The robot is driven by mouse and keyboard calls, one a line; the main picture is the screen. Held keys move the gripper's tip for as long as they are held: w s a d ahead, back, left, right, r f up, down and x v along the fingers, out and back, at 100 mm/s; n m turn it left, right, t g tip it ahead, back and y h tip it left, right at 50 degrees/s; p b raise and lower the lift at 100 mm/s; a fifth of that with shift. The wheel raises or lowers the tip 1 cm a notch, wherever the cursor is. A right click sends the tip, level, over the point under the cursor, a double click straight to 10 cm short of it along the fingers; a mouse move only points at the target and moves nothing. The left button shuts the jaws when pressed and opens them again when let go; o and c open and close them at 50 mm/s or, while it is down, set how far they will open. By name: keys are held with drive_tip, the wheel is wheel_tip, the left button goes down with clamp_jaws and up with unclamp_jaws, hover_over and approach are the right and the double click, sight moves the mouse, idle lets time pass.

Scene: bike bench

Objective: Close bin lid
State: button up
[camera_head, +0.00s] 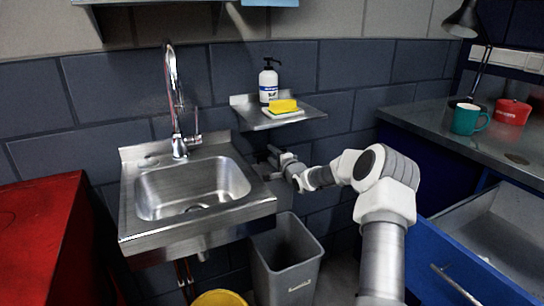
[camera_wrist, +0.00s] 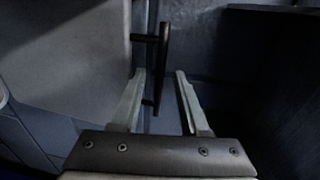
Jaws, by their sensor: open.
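The grey bin (camera_head: 293,284) stands on the floor to the right of the sink, with its top open. A grey panel, apparently the raised lid (camera_wrist: 75,45), fills the left of the wrist view. A dark bar handle (camera_wrist: 163,55) on short posts stands out from its right side. My gripper (camera_wrist: 159,74) is open, with the handle running between its two fingers; I cannot tell whether either finger touches it. In the head view my gripper (camera_head: 274,164) is above the bin, near the wall, and the lid is hard to make out behind it.
The steel sink (camera_head: 128,200) is close on the left of my gripper. A wall shelf (camera_head: 305,115) holds a soap bottle (camera_head: 268,84) and yellow sponge (camera_head: 283,106). On the right are a counter (camera_head: 425,115) and an open blue drawer (camera_head: 450,262). A yellow bucket (camera_head: 219,298) stands below the sink.

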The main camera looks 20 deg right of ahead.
clamp_jaws()
idle(1.3)
